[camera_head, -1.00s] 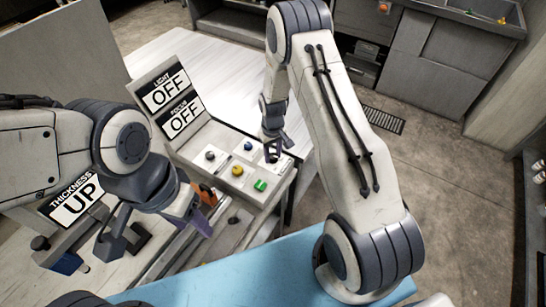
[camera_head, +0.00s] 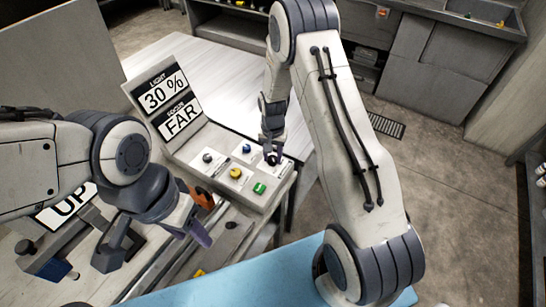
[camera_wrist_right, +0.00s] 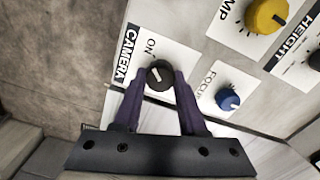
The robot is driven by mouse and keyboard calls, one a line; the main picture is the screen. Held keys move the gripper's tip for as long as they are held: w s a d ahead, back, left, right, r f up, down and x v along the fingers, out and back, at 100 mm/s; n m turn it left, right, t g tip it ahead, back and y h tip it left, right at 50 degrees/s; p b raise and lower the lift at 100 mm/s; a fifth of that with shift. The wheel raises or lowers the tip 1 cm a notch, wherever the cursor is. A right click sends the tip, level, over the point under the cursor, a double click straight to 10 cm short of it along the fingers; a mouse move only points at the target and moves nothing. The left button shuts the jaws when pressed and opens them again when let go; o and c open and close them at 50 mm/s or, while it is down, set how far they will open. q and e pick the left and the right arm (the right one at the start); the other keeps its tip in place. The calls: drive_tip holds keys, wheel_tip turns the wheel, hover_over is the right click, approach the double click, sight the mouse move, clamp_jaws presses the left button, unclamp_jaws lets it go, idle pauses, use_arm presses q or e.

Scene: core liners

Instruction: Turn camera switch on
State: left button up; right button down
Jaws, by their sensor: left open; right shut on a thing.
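A small black camera knob (camera_wrist_right: 158,76) sits on a white plate labelled CAMERA and ON in the right wrist view. Its white mark leans toward the ON lettering. My right gripper (camera_wrist_right: 160,90) has its purple fingers shut on the knob from both sides. In the head view that gripper (camera_head: 271,157) is at the far right corner of the control panel (camera_head: 217,197). The screen (camera_head: 172,101) behind the panel reads LIGHT 30 % and FOCUS FAR. My left gripper (camera_head: 187,226) is open and empty, left of the panel.
A blue focus knob (camera_wrist_right: 228,99) and a yellow knob (camera_wrist_right: 267,14) sit close to the camera knob. A green button (camera_head: 259,188) and a dark knob (camera_head: 208,157) are also on the panel. A second sign (camera_head: 70,206) reads UP.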

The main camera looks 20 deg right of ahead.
sight(272, 157)
drive_tip(key=shift+w+r+m, duration=0.1)
drive_tip(key=shift+w+m, duration=0.1)
drive_tip(key=shift+m, duration=0.1)
drive_tip(key=shift+c, duration=2.3)
unclamp_jaws()
drive_tip(key=shift+s, duration=0.1)
wheel_tip(272, 157, up, 10)
drive_tip(key=b, duration=0.2)
drive_tip(key=shift+r, duration=0.2)
